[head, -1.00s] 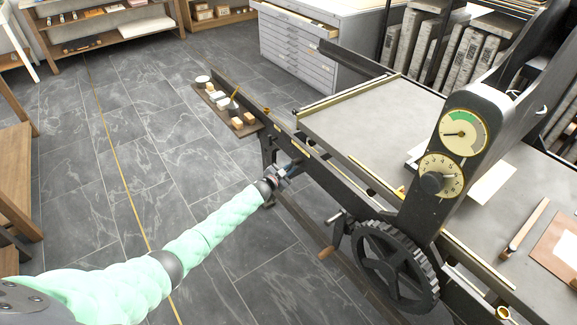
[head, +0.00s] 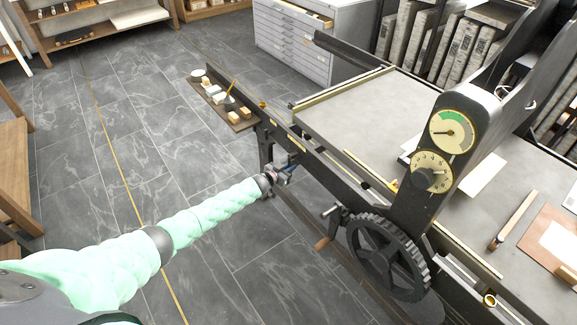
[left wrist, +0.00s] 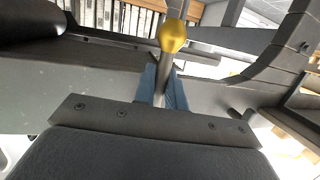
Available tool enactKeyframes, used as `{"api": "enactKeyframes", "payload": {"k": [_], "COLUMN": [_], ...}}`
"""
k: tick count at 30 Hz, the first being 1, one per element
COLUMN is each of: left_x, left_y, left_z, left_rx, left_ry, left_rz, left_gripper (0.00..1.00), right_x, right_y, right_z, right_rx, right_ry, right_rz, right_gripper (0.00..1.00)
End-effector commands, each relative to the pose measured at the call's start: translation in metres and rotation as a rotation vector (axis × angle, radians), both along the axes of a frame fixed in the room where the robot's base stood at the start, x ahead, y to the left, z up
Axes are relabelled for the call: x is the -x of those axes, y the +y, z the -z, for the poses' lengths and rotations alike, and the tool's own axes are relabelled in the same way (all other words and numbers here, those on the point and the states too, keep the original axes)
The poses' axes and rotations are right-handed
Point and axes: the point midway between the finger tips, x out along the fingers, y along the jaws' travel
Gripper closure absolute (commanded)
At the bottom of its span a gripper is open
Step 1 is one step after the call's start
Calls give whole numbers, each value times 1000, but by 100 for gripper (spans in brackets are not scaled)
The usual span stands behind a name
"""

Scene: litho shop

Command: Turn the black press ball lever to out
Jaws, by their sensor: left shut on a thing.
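The black press (head: 325,165) stands at the right, with its long side rail facing me. My left gripper (head: 287,168) is at this rail near the press's far left leg. In the left wrist view, the ball lever shows as a brass-coloured ball (left wrist: 172,36) on a short grey rod (left wrist: 160,82). My left gripper (left wrist: 161,88) is shut on the rod below the ball, with a blue finger on each side. In the head view the lever is too small and covered by the gripper to make out. My right gripper is not in view.
A spoked gear wheel (head: 388,255) and a crank with a wooden handle (head: 321,243) stick out from the press's near side. A dial post (head: 433,185) rises above. A small tray (head: 234,119) with blocks sits beyond the gripper. The floor at left is clear.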

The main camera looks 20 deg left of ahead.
Motion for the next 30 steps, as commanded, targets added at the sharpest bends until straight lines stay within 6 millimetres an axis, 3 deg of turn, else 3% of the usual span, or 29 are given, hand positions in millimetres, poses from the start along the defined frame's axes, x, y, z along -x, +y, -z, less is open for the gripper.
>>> {"api": "enactKeyframes", "payload": {"k": [16,17,19,30], "left_x": [2,2,2,4], "left_y": [-1,-1,-1,1], "left_z": [1,1,1,0], "left_rx": [18,18,17,17], "left_ry": [16,16,15,14], "left_rz": [0,0,0,0], "left_gripper": [100,82,68,67], "right_x": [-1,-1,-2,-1], "right_y": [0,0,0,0], "right_z": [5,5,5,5], "right_rx": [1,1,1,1], "right_ry": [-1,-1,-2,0], "right_rz": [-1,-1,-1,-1], "right_gripper": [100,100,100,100]}}
